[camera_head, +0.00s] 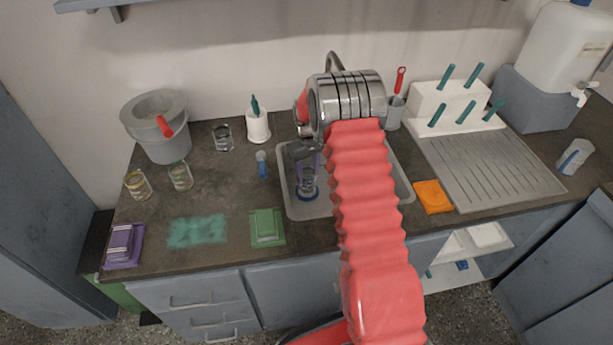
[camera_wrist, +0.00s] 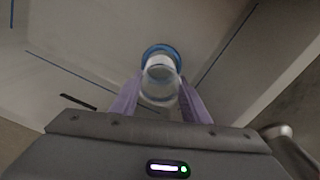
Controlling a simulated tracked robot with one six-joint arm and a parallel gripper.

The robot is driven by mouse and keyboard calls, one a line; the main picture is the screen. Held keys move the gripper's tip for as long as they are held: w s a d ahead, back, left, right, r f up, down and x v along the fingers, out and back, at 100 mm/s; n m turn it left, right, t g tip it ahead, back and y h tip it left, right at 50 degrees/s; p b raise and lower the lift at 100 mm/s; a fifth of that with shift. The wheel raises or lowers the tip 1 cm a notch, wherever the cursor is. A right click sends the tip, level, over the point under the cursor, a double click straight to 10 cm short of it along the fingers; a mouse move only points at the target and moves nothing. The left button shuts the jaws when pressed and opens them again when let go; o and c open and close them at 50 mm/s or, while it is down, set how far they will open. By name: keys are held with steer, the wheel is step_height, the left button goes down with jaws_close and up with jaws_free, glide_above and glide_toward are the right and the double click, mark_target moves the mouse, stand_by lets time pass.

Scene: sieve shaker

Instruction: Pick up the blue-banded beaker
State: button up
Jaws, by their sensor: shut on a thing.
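The blue-banded beaker (camera_head: 308,184) is clear glass with a blue ring at its lower end in the head view. It shows over the sink (camera_head: 293,209); whether it touches the sink floor I cannot tell. My gripper (camera_head: 308,166) is shut on it. In the wrist view the beaker (camera_wrist: 160,78) sits between the two purple fingers (camera_wrist: 158,98), with its blue ring at the far end. My arm hides part of the sink's right side.
Left on the counter are a grey bucket (camera_head: 164,140), a yellow-banded beaker (camera_head: 138,186), clear beakers (camera_head: 180,176) and (camera_head: 223,138), and a green sponge holder (camera_head: 267,228). A white brush holder (camera_head: 257,126) stands behind. A drainboard (camera_head: 480,165) and an orange cloth (camera_head: 433,196) lie right.

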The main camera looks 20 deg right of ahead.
step_height(320, 180, up, 8)
steer(key=shift+f, duration=0.25)
stand_by(0.5)
stand_by(0.5)
steer(key=s+a+r+m, duration=0.2)
steer(key=s+a+r, duration=0.4)
steer(key=s+r, duration=0.3)
steer(key=shift+s+a+r, duration=0.25)
steer(key=shift+s+a, duration=0.15)
steer(key=shift+s, duration=0.05)
steer(key=shift+s, duration=0.15)
stand_by(0.5)
